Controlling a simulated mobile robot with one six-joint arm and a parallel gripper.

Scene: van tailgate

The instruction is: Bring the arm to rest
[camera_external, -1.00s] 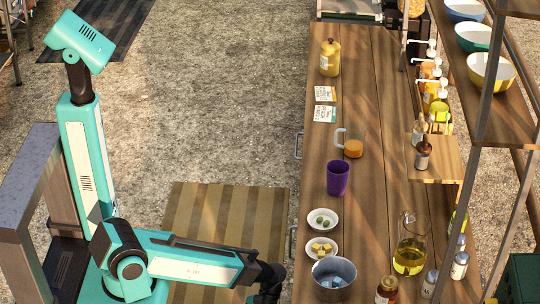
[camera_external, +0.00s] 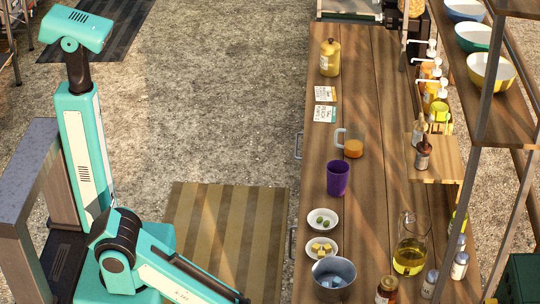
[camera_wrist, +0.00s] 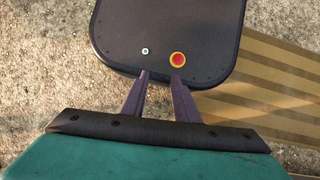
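My gripper (camera_wrist: 159,76) shows in the wrist view. Its two dark fingers stand apart with nothing between them. Beyond the fingertips is a dark panel with a red and yellow button, which looks like part of my own base. In the external view my teal and white arm (camera_external: 175,277) is folded low by my base at the bottom left. Its far end runs out of the bottom of the picture, so the gripper is hidden there.
The wooden counter (camera_external: 345,228) stands right of the arm, with a purple cup (camera_external: 338,178), a metal pot (camera_external: 334,276), two small dishes and an oil jug (camera_external: 410,252). A striped mat (camera_external: 225,225) lies on the floor between; that floor is clear.

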